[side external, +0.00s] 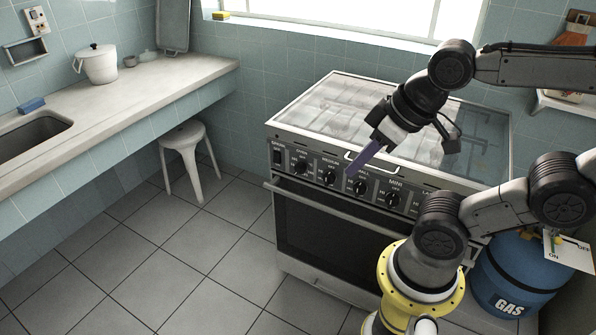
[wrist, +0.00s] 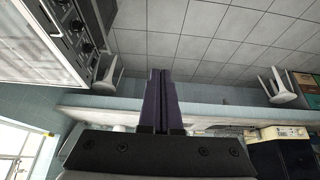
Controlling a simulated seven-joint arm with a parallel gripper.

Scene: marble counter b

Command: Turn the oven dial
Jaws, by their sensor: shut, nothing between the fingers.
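The oven (side external: 330,225) is a steel stove with a glass lid and a dark-windowed door. Several black dials (side external: 328,177) line its front panel, under labels too small to read surely. A dark control (side external: 277,156) sits at the panel's left end. My gripper (side external: 352,171) is shut and empty, its purple fingers slanting down to the left in front of the panel, near the middle dials. In the wrist view my gripper (wrist: 160,72) shows its fingers together, with the dials (wrist: 77,25) to their left and apart from them. I cannot tell which dial is the oven's.
The oven door handle (side external: 320,203) runs below the dials. A blue gas bottle (side external: 518,275) stands right of the oven. A white stool (side external: 187,150) stands under the counter (side external: 150,90) at left. The tiled floor (side external: 170,250) before the oven is clear.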

